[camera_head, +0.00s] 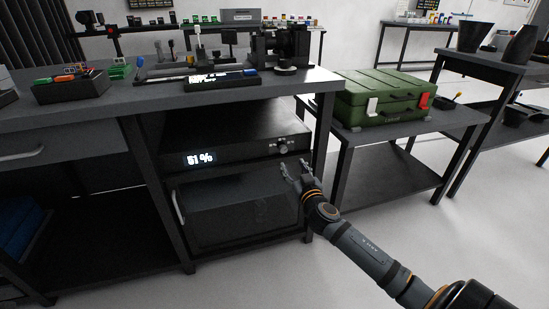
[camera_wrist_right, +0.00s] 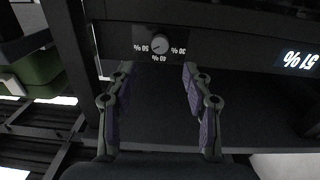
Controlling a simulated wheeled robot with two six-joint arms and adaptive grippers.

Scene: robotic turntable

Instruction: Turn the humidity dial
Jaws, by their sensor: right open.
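The humidity dial (camera_head: 283,149) is a small round knob on the front of a dark cabinet unit, at its right end. In the right wrist view the dial (camera_wrist_right: 159,45) shows upside down, with percent marks around it, beyond the fingertips and roughly between them. My left gripper is not in view.
A dark door with a handle (camera_head: 179,207) is under the display panel. The bench top (camera_head: 150,98) above holds tools and a box. A green case (camera_head: 385,96) sits on a low table to the right. The floor (camera_head: 440,220) at right is clear.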

